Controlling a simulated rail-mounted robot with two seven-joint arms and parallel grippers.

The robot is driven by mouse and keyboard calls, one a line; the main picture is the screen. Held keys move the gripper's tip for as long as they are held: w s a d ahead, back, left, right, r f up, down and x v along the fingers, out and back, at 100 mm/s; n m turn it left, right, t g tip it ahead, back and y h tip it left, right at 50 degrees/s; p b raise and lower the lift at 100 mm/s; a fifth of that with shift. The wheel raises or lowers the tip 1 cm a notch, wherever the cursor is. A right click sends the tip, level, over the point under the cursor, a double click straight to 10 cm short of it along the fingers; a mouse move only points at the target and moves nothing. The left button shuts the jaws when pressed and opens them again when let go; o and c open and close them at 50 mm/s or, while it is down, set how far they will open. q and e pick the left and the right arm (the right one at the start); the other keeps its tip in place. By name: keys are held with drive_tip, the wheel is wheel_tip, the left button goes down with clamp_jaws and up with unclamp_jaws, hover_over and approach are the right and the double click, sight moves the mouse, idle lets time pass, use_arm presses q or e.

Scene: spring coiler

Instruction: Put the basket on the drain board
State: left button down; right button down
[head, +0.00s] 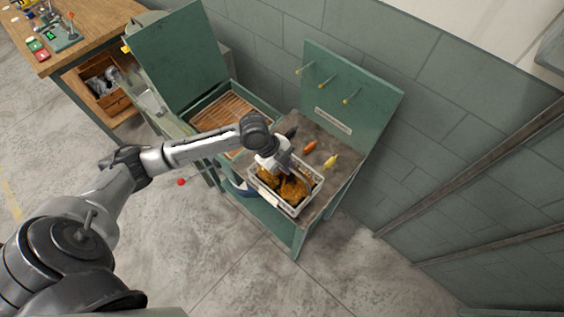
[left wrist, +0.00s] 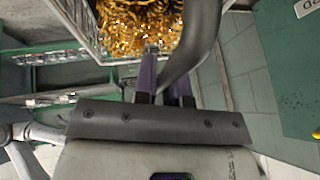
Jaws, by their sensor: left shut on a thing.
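The basket (head: 272,200) is a pale, open-mesh box full of curly golden-brown metal pieces. It is over the front part of the green bench's dark top in the head view; I cannot tell whether it touches that top. My left gripper (head: 284,166) is above it, shut on its curved grey handle, which crosses the purple fingers (left wrist: 165,85) in the left wrist view. The basket's mesh wall (left wrist: 88,32) shows at the top of that view. The slatted wooden drain board (head: 228,117) lies in the green tub left of the basket and looks bare, partly hidden by my arm. My right gripper is not in view.
An orange-handled and a yellow-handled tool (head: 331,161) lie behind the basket. A green back panel (head: 360,95) with pegs stands behind them. The tub's raised green lid (head: 177,55) stands at its back. A wooden workbench (head: 85,35) is at far left.

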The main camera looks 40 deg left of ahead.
use_arm(q)
drive_tip(key=w+a+f, duration=0.1)
drive_tip(key=a+f, duration=0.1)
drive_tip(key=w+a+f, duration=0.1)
drive_tip(key=a, duration=0.1)
drive_tip(key=shift+w, duration=0.3)
wheel_tip(320, 180, down, 3)
drive_tip(key=shift+f, duration=0.55)
drive_tip(key=c, duration=1.2)
unclamp_jaws()
